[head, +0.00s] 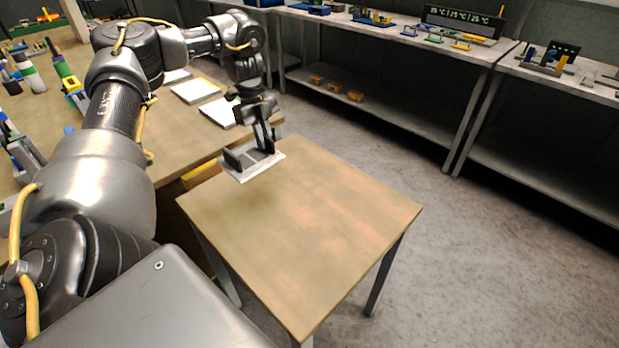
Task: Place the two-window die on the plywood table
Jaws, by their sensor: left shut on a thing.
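The plywood table (300,220) stands in the middle of the view, and its top is bare apart from its far left corner. My left gripper (262,146) points down there and is shut on a die (250,174). The die is a pale flat plate with dark upright parts. It is at the table's far left corner, partly over the edge; I cannot tell whether it touches the top. The gripper hides part of it, and its windows are too small to make out. My right gripper is not in view.
A wooden bench (180,130) on the left holds white sheets (195,90) and several tools and bottles. A yellow bar (201,173) shows between bench and table. Grey shelving (400,98) with small parts runs along the back. The floor (460,260) on the right is clear.

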